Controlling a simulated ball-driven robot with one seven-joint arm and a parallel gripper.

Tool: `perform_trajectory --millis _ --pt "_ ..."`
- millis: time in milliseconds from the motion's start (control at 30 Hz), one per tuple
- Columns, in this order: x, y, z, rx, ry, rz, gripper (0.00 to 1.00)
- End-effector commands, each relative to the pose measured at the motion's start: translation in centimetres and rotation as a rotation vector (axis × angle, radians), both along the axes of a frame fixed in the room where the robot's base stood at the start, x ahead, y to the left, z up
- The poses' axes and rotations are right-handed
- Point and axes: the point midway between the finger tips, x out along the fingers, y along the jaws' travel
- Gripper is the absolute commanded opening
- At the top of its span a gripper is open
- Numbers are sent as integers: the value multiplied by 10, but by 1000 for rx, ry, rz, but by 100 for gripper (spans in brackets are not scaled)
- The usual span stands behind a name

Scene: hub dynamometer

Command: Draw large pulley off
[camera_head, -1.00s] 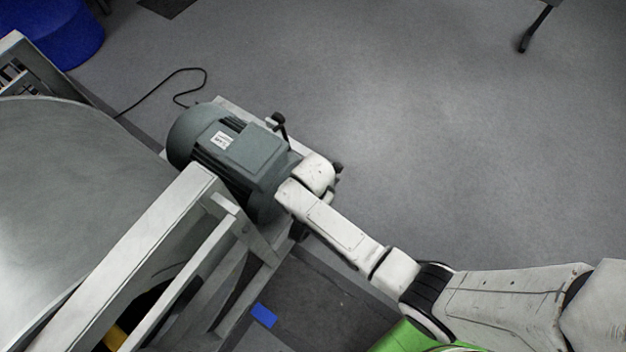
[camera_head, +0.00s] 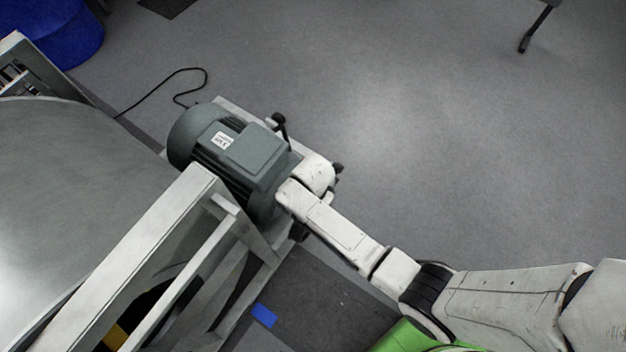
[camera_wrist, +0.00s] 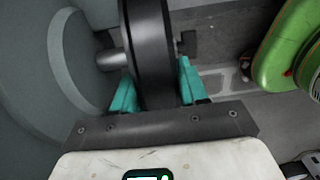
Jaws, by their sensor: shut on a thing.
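The large pulley (camera_wrist: 148,45) is a dark, wide-rimmed wheel in the wrist view, seen edge-on. My gripper (camera_wrist: 158,88) is shut on it, with one teal finger on each side of the rim. A metal shaft (camera_wrist: 112,60) runs from the motor face at the left to the pulley. The grey-green motor (camera_head: 235,150) sits on its mount in the head view, and its round end face (camera_wrist: 75,65) fills the left of the wrist view. In the head view the pulley and my fingers are hidden behind my wrist and the motor.
A pale metal frame (camera_head: 135,262) and a large grey drum (camera_head: 70,190) stand left of the motor. A black-handled lever (camera_head: 279,120) rises by the motor. A cable (camera_head: 165,75) lies on the floor behind. Open floor (camera_head: 420,140) lies to the right.

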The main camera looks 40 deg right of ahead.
Motion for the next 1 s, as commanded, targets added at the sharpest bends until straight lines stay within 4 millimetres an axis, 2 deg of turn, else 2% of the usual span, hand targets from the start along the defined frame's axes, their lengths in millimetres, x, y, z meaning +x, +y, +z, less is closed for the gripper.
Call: perform_trajectory --millis 567,1000 --pt "1 0 4 -1 -3 0 0" --pt "-14 -5 5 0 -2 -1 0"
